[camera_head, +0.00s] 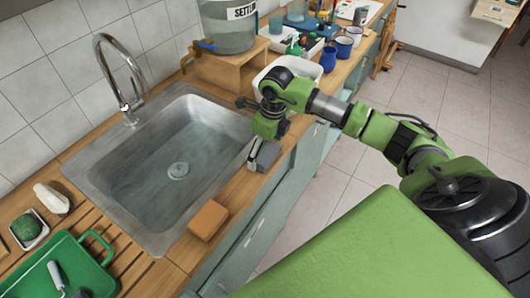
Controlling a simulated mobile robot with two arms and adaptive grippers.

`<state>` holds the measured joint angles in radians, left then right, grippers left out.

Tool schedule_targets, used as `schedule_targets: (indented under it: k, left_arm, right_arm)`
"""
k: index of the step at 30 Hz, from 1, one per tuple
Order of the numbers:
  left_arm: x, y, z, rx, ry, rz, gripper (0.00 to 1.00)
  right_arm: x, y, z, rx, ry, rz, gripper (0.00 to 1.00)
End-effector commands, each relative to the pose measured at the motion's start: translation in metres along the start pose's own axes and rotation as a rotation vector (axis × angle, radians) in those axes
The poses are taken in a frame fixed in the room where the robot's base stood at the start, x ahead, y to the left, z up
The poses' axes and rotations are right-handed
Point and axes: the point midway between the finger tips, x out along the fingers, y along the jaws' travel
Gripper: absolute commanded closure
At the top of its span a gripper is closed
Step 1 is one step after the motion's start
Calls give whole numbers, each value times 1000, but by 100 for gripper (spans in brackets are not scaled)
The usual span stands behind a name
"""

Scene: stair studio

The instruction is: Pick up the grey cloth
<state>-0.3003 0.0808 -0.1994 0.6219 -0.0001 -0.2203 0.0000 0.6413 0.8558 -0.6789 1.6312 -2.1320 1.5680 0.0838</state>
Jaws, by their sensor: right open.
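A small grey shape that looks like the grey cloth (267,156) lies at the counter's front edge, just right of the sink (180,165). My right gripper (256,149) points down right over it, and its jaws are open. The gripper and wrist cover part of the grey shape, so I cannot tell whether the fingers touch it or where cloth and fingertips part. My right arm reaches in from the right side. My left gripper is not in view.
An orange-brown sponge (208,220) sits on the counter edge. A green tray (100,276) lies at lower left. A steel faucet (118,75) rises behind the sink. A water tank (228,28) on a wooden stand (225,72), a white tub (300,67) and blue mugs (329,59) stand farther back.

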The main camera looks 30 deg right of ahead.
Motion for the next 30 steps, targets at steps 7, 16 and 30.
schedule_targets:
  k: [7, 16, 30]
  left_arm:
    - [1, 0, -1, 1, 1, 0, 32]
    - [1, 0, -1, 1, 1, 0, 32]
    - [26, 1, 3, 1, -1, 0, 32]
  right_arm:
    - [0, 0, 0, 0, 0, 0, 35]
    - [0, 0, 0, 1, 0, 0, 45]
    - [-42, 11, 6, -6, -7, -1, 45]
